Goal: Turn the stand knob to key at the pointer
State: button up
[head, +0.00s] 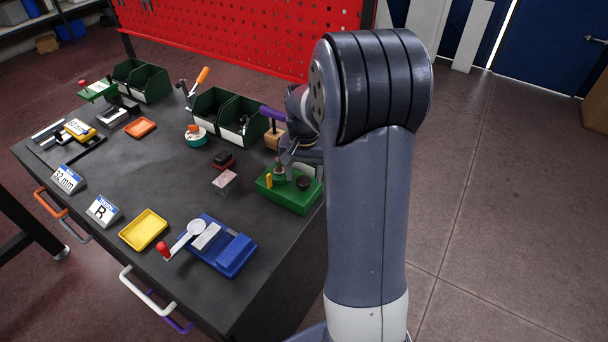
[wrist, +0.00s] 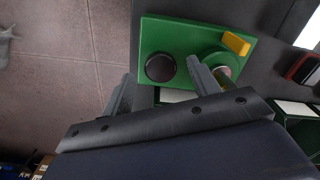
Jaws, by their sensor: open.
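The green stand (wrist: 190,28) fills the upper middle of the wrist view; in the head view the stand (head: 290,200) is at the table's right edge. It bears a yellow pointer block (wrist: 236,43), a round green part with a brownish top (wrist: 226,72), and a dark round disc (wrist: 160,67). My gripper (wrist: 160,74) is open above the stand. Its right finger partly covers the green round part, and its left finger is beyond the stand's left edge. In the head view my gripper (head: 292,152) is partly hidden by my arm. I cannot read any knob marking.
Dark green bins (head: 228,115) and a purple-handled tool on a wooden block (head: 274,138) stand behind the stand. A pink-topped block (head: 224,181) lies to its left. A blue fixture (head: 222,247) and a yellow tray (head: 143,229) are nearer the front. The middle tabletop is mostly clear.

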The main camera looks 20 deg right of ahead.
jog(key=shift+f, duration=0.75)
jog(key=shift+c, duration=0.5)
jog(key=c, duration=0.9)
